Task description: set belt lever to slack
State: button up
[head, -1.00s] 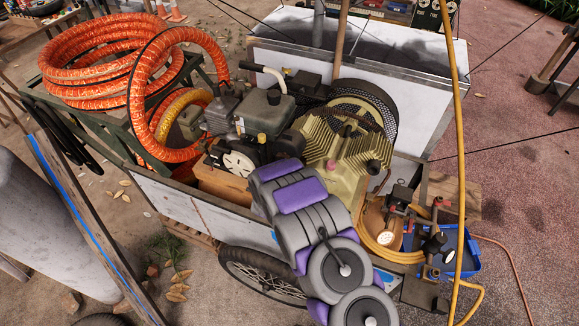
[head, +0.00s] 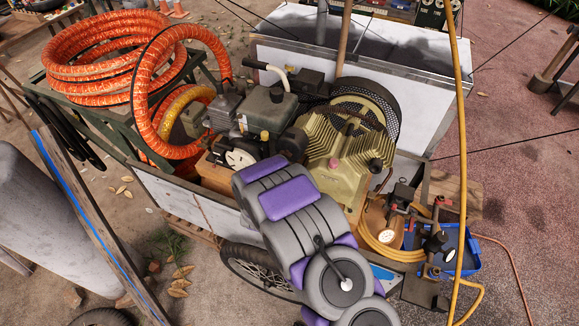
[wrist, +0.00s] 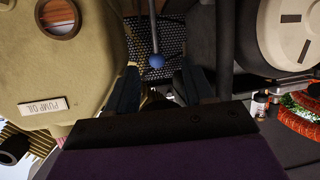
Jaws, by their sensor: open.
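The lever appears in the wrist view as a thin grey rod with a blue ball knob (wrist: 156,61), in front of a dark mesh belt guard (wrist: 160,38). My gripper (wrist: 157,80) is open, with one dark finger to each side, and the knob shows in the gap just past the fingertips. I cannot tell whether the knob is within reach of the fingers. I see no contact. In the head view my arm hides the gripper and the lever. The mesh guard also shows there (head: 378,100), behind the tan pump (head: 340,150).
In the wrist view the tan pump body (wrist: 65,75) with a "PUMP OIL" label is close on the left. The engine's pale round cover (wrist: 295,30) is on the right. An orange hose coil (head: 110,65) and yellow hose (head: 461,150) flank the cart.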

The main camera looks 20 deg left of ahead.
jog(key=v, duration=0.9)
jog(key=shift+s+r+p, duration=0.15)
jog(key=shift+s+p, duration=0.15)
jog(key=shift+s, duration=0.05)
jog(key=shift+w, duration=0.1)
jog(key=s+d+r+g+y+b, duration=0.1)
jog(key=s+d+r+g, duration=0.2)
jog(key=d+r+g, duration=0.3)
jog(key=s+d+r+g+y+b, duration=0.1)
jog(key=s+d+r+g, duration=0.25)
jog(key=d+r, duration=0.45)
jog(key=s+d+r+m+g+h, duration=0.1)
jog(key=s+d+r+g, duration=0.2)
jog(key=s+d, duration=0.7)
jog(key=s+d+r+g+h+b, duration=0.1)
jog(key=s+d+r, duration=0.4)
jog(key=s+d, duration=0.5)
jog(key=s+g+h, duration=0.1)
jog(key=s+g, duration=0.1)
jog(key=s, duration=0.3)
jog(key=shift+s+d+r+m, duration=0.15)
jog(key=shift+d+r+m, duration=0.2)
jog(key=shift+d+m, duration=0.05)
